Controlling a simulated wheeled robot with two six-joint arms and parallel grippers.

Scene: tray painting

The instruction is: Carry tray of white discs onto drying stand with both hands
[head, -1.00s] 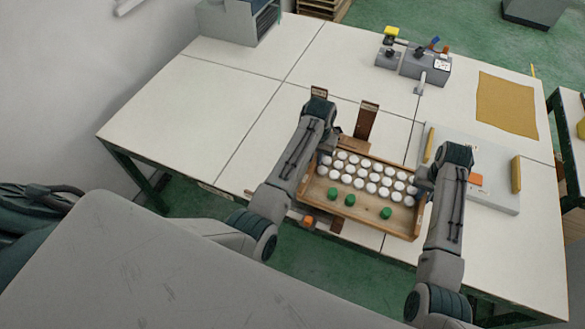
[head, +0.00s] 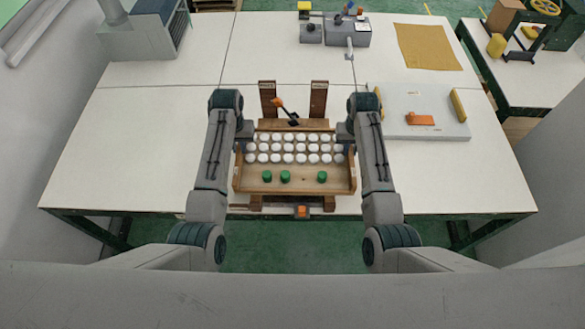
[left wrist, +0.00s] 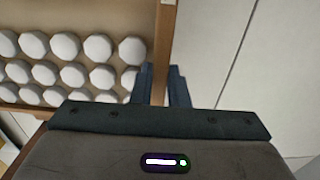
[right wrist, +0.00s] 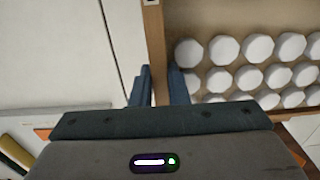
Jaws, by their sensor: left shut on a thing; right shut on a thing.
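The wooden tray (head: 345,180) holds rows of white discs (head: 295,147) and three green pieces (head: 285,176) near its front. My left gripper (head: 242,138) is shut on the tray's left wall; that wall passes between its fingers in the left wrist view (left wrist: 162,82). My right gripper (head: 347,138) is shut on the right wall, also between the fingers in the right wrist view (right wrist: 160,82). The tray looks level. The brown drying stand (head: 318,98) shows behind and below the tray, its middle hidden. I cannot tell whether the tray touches it.
An orange-tipped black lever (head: 285,108) stands just behind the tray. A grey board with yellow bars (head: 415,108) lies to the right. A grey device (head: 340,32) and an ochre sheet (head: 428,47) are farther back.

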